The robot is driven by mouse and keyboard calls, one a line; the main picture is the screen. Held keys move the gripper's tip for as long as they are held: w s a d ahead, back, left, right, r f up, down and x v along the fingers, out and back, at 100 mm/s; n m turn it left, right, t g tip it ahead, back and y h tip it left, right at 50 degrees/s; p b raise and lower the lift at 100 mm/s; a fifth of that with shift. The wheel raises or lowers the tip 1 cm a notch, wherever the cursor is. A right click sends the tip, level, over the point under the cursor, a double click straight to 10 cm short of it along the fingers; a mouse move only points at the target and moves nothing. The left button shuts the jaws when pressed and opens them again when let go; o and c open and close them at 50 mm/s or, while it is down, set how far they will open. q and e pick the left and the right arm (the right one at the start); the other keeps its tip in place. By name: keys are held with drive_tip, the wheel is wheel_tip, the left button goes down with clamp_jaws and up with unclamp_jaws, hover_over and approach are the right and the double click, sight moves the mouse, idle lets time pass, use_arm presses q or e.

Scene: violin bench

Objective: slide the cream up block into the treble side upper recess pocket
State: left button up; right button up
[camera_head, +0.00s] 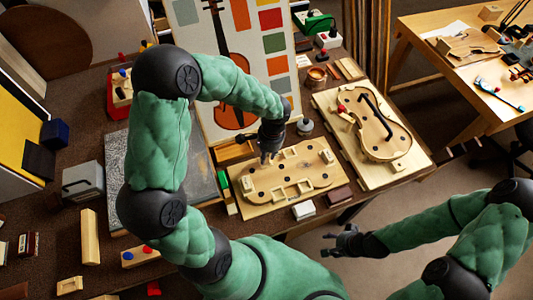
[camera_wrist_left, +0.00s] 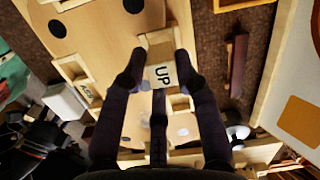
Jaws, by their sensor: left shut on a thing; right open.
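My left gripper (camera_head: 268,156) is over the far edge of the violin-shaped mould board (camera_head: 240,196). In the left wrist view its two fingers (camera_wrist_left: 160,72) are shut on the cream block marked UP (camera_wrist_left: 160,77), with the lettering facing the camera. A pale wooden recess pocket (camera_wrist_left: 158,39) lies just beyond the block on the board; I cannot tell whether the block touches it. The fingers hide the block in the head view. My right gripper (camera_head: 340,243) is open and empty, off the bench at the lower right.
Other pockets and blocks sit on the board, one with a marked block (camera_wrist_left: 88,92) at its side. A white block (camera_head: 303,210) lies in front. A second board with a violin body (camera_head: 375,135) stands to the right. A painted violin panel (camera_head: 190,30) rises behind.

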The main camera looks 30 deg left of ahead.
use_arm(q)
drive_tip(key=shift+f+b, duration=1.1)
drive_tip(key=shift+f, duration=0.3)
idle(0.6)
drive_tip(key=o, duration=0.8)
drive_tip(key=shift+r, duration=0.1)
drive_tip(key=r, duration=0.8)
drive_tip(key=w+d+r, duration=0.1)
drive_tip(key=r, duration=0.3)
drive_tip(key=shift+f, duration=0.1)
